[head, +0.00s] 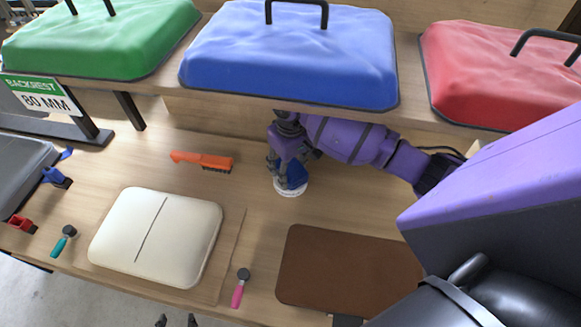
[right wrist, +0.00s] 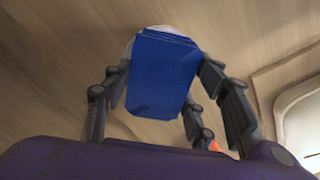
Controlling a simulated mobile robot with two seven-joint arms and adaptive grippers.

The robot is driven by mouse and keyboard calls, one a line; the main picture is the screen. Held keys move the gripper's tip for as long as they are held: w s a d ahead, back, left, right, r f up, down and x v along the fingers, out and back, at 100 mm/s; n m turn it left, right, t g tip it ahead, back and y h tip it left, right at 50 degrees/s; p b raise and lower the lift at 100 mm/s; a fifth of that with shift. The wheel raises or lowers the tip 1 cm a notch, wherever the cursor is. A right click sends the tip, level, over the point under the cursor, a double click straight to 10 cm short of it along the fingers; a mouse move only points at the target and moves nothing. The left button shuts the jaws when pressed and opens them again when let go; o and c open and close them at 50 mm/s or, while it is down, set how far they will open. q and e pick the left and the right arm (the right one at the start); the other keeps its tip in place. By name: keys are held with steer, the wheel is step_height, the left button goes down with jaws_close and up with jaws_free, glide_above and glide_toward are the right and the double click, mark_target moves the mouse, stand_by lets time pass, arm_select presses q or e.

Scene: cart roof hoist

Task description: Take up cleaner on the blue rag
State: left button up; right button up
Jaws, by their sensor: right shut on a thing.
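The blue rag (head: 296,175) is a folded pad held between the fingers of my right gripper (head: 288,172). In the right wrist view the rag (right wrist: 160,75) hangs between the fingers, and my right gripper (right wrist: 165,90) is shut on it. The rag is over a small round white dish (head: 290,190), whose rim also shows past the rag in the right wrist view (right wrist: 130,42). I cannot tell whether the rag touches what is in the dish; its inside is hidden. Two dark fingertips of my left gripper (head: 177,321) show apart at the bottom edge.
An orange brush (head: 203,161) lies left of the dish. A cream pad (head: 156,236), a brown panel (head: 345,268) and a pink-handled tool (head: 240,287) lie nearer. Green (head: 105,38), blue (head: 290,55) and red (head: 495,75) covers sit on the shelf above.

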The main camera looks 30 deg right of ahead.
steer(key=shift+f, duration=0.6)
stand_by(1.6)
steer(key=shift+r, duration=0.1)
